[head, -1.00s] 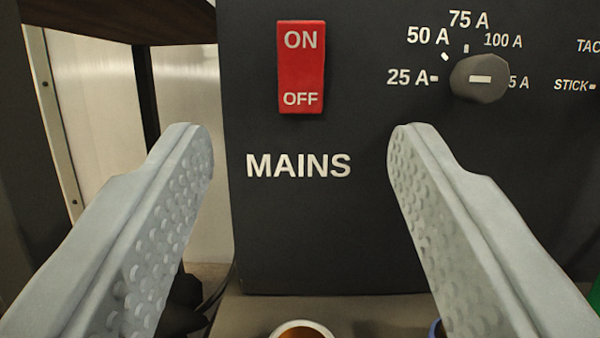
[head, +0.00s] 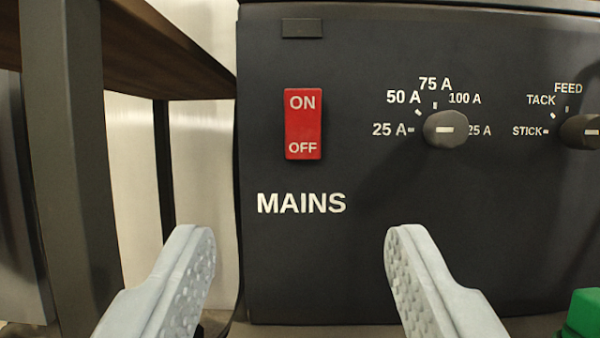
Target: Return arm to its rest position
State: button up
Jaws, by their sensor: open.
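My gripper (head: 300,242) is open and empty, its two grey, dimpled fingers spread apart at the bottom of the head view. It stands in front of a dark control panel (head: 330,270), apart from the switch and knobs. A red ON/OFF switch (head: 303,124) sits above the word MAINS, higher than the fingertips. A round current knob (head: 445,129) with marks from 25 A upward is to its right, its pointer turned to the right.
A second knob (head: 580,131) marked STICK, TACK and FEED is at the right edge. A green object (head: 584,313) is at the lower right. A brown shelf (head: 150,45) on dark posts (head: 75,170) stands at the left, close to the panel.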

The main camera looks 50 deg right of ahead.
jog(key=a+r+n+t+y, duration=0.25)
jog(key=r+y, duration=0.35)
jog(key=r, duration=0.7)
jog(key=a+r+n+t+y, duration=0.25)
jog(key=r+y, duration=0.35)
jog(key=r, duration=0.7)
jog(key=s+r+n+y, duration=0.1)
jog(key=s+r, duration=0.3)
jog(key=s, duration=0.4)
jog(key=s+a+r+n+y, duration=0.1)
jog(key=s+r+n+y, duration=0.1)
jog(key=s+r, duration=0.3)
jog(key=s+a+r+n+g+y, duration=0.1)
jog(key=s+r, duration=0.3)
jog(key=s, duration=0.7)
jog(key=shift+s+a+r+n+y, duration=0.25)
jog(key=shift+s+n+y, duration=0.1)
jog(key=shift+n+y, duration=0.35)
